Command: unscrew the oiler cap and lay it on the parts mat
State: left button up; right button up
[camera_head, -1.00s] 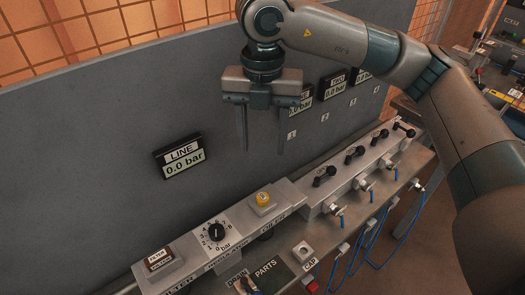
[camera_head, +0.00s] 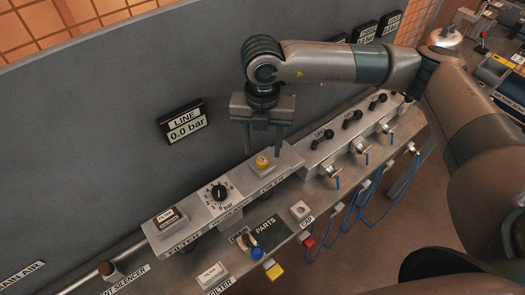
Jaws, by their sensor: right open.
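The oiler cap (camera_head: 262,161) is a small yellow knob on top of the light grey oiler block, at the right end of a row of units. My right gripper (camera_head: 263,151) points down, with its two fingers apart and the cap between or just below their tips. I cannot tell whether the fingers touch it. The dark parts mat (camera_head: 276,236), labelled PARTS, lies on the bench in front of the oiler and looks bare. My left gripper is not in view.
The regulator dial (camera_head: 219,193) and the filter block (camera_head: 167,217) stand left of the oiler. A valve manifold (camera_head: 340,140) with black knobs stands to the right. The grey panel (camera_head: 130,110) rises behind.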

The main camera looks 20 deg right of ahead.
aim_at(263, 160)
jog(key=shift+f+p, duration=0.55)
jog(key=shift+f, duration=1.7)
jog(key=c, duration=1.1)
jog(key=shift+n, duration=1.9)
jog(key=n, duration=0.2)
jog(key=shift+n, duration=0.8)
